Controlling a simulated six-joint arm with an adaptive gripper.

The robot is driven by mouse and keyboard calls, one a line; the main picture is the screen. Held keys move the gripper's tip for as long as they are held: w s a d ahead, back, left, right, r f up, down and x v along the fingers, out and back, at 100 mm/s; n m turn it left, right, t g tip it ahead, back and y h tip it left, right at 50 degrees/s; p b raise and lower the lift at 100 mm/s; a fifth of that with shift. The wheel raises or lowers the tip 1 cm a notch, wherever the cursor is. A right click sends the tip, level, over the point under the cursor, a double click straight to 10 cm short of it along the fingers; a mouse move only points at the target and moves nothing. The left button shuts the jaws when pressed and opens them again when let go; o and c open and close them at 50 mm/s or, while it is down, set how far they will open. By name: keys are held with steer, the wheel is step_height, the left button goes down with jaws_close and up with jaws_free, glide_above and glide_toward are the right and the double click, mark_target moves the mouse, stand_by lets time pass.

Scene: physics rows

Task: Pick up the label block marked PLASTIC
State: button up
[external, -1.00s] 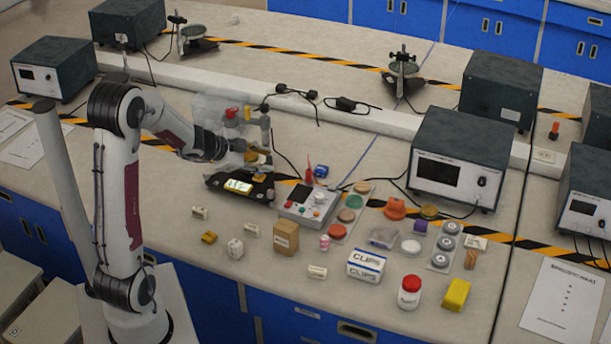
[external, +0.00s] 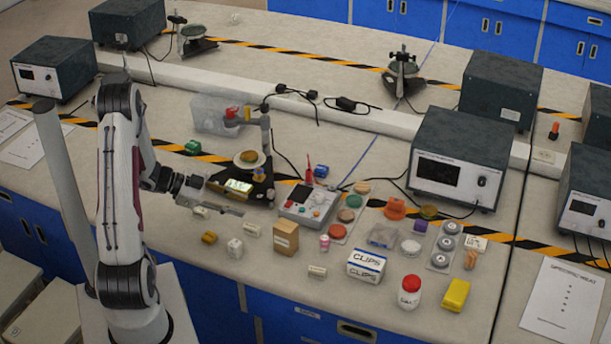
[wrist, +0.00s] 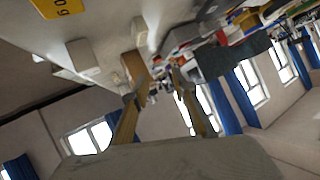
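Several small white label blocks lie on the bench in the external view: one beside my gripper (external: 200,212), one to the right of the white die (external: 251,229), one nearer the front edge (external: 317,271). My gripper (external: 238,210) points right, near the first block and in front of the dark stand. In the wrist view, the fingers (wrist: 160,85) are apart with nothing visibly held. A white block (wrist: 140,28) and a yellow numbered block (wrist: 62,8) show there.
A brown box (external: 286,238), a CLIPS box (external: 366,266) and a grey control box (external: 306,206) stand to the right. The dark stand (external: 262,192) is behind my gripper. A yellow block (external: 209,238) and the white die (external: 235,247) lie in front.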

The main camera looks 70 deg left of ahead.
mark_target(249, 226)
steer(key=shift+s, duration=0.1)
steer(key=shift+f, duration=0.15)
steer(key=shift+f, duration=1.65)
steer(key=shift+f, duration=0.1)
steer(key=shift+f, duration=1.5)
steer(key=shift+x, duration=1.65)
steer(key=shift+s, duration=0.1)
jaws_close()
